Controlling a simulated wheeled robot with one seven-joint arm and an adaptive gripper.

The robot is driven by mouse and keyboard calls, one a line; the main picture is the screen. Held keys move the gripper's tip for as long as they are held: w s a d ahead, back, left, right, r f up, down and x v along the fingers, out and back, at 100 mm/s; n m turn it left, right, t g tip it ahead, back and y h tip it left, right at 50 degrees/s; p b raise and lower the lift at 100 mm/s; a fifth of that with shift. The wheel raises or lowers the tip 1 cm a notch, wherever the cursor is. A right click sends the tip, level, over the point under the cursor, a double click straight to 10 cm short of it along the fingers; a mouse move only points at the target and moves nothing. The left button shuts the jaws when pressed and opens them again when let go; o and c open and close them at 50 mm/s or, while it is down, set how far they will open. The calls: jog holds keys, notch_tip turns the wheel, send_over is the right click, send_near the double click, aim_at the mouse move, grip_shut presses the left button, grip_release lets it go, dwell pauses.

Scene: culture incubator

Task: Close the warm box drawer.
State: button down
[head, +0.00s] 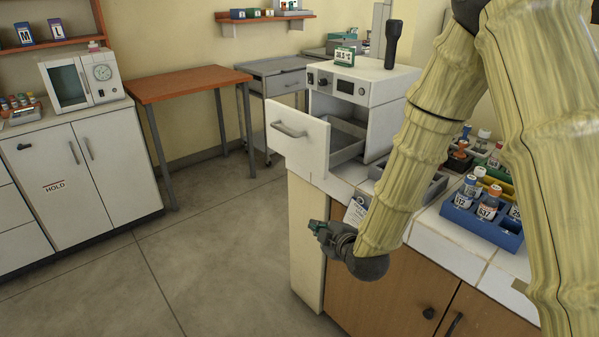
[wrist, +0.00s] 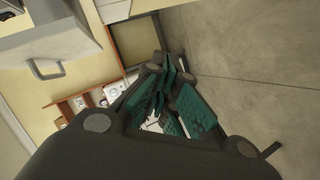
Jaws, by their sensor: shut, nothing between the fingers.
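The warm box (head: 376,86) is a white cabinet with a dark display on its front, standing on the tiled counter. Its drawer (head: 305,144) is pulled out toward the left, with a white front, a bar handle (head: 289,130) and a grey tray inside (head: 346,146). My gripper (head: 318,228) is shut and empty, in front of the counter edge, below and apart from the drawer front. In the wrist view my gripper's green-padded fingers (wrist: 172,100) are together. The drawer front (wrist: 50,40) and its handle (wrist: 46,70) show at the upper left there.
Blue (head: 482,222) and grey racks with labelled bottles stand on the counter at the right, behind my arm. A dark upright object (head: 393,42) stands on the warm box. An orange-topped table (head: 188,83) is farther back. The floor left of the counter is clear.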

aim_at(300, 153)
jog(key=w+a+r+n+t+y+b, duration=0.1)
jog(key=w+a+r+n+t+b, duration=0.15)
jog(key=r, duration=0.45)
jog(key=w+a+r+n+t+y+b, duration=0.1)
jog(key=w+r+n+y+b, duration=0.2)
jog(key=r, duration=0.4)
jog(key=shift+n+h, duration=0.45)
jog(key=shift+h, duration=0.25)
jog(key=shift+w+a+f+p, duration=0.1)
jog(key=shift+w+a+p, duration=0.1)
jog(key=shift+w, duration=1.65)
jog(key=shift+w+a+p, duration=0.1)
jog(key=shift+w+p, duration=0.15)
jog(key=shift+w, duration=1.65)
jog(key=shift+w+a+f+p, duration=0.1)
jog(key=shift+w+p, duration=0.1)
jog(key=shift+w, duration=1.65)
jog(key=w+d, duration=0.3)
jog(key=d, duration=0.2)
jog(key=w+d, duration=0.7)
jog(key=d, duration=0.2)
jog(key=shift+w+d+b, duration=0.35)
jog(key=shift+b, duration=0.05)
jog(key=shift+d+r, duration=0.1)
jog(key=shift+r, duration=0.05)
jog(key=shift+w, duration=0.1)
jog(key=shift+r, duration=0.1)
